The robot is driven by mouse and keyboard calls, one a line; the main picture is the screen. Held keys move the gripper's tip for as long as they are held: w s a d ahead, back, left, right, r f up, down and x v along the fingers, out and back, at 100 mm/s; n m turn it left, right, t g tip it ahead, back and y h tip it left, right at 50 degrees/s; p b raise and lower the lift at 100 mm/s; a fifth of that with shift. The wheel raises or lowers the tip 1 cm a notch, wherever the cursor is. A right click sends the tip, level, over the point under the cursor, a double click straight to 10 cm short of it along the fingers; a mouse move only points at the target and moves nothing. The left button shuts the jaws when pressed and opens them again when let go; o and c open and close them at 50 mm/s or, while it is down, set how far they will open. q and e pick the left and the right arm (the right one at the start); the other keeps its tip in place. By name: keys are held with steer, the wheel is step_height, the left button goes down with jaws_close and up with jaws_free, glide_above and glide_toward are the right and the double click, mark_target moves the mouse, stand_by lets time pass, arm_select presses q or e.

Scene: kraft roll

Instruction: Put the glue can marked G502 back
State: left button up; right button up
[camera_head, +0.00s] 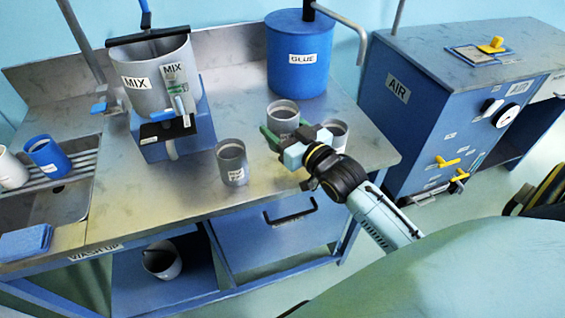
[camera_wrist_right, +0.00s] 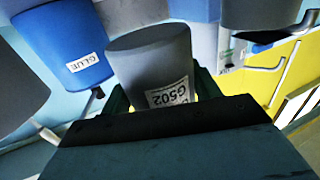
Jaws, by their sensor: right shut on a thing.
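My right gripper (camera_head: 285,138) is over the right part of the metal bench, in front of the blue glue drum. It is shut on a grey can (camera_head: 282,112), with the dark green fingers on either side of it. In the right wrist view this can (camera_wrist_right: 152,62) shows the label G502, upside down, between the fingers (camera_wrist_right: 160,95). I cannot tell whether its base touches the bench. A second grey can (camera_head: 338,131) stands just right of the gripper, partly hidden by it. A third grey can (camera_head: 231,160) stands to the left, apart. My left gripper is not in view.
The blue drum (camera_head: 298,70) labelled GLUE stands behind the held can. A MIX pot (camera_head: 150,66) on a blue stand is at the left. A blue AIR cabinet (camera_head: 392,125) is at the right. Bare bench (camera_head: 190,200) lies at the front left.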

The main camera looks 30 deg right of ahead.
step_height(320, 180, down, 5)
steer(key=shift+r+b, duration=0.2)
steer(key=shift+b, duration=0.25)
step_height(320, 180, down, 3)
steer(key=shift+f+b, duration=0.15)
steer(key=shift+b, duration=0.3)
steer(key=shift+f, duration=0.1)
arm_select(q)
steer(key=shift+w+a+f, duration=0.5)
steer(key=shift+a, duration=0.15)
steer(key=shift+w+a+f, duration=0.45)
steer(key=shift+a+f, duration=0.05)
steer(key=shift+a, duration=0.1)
arm_select(e)
steer(key=o, duration=1.2)
steer(key=shift+o, duration=0.2)
steer(key=shift+s, duration=0.1)
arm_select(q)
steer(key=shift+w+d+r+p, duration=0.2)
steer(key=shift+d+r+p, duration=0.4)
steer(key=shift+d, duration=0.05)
arm_select(e)
steer(key=s, duration=1.2)
steer(key=shift+d, duration=0.4)
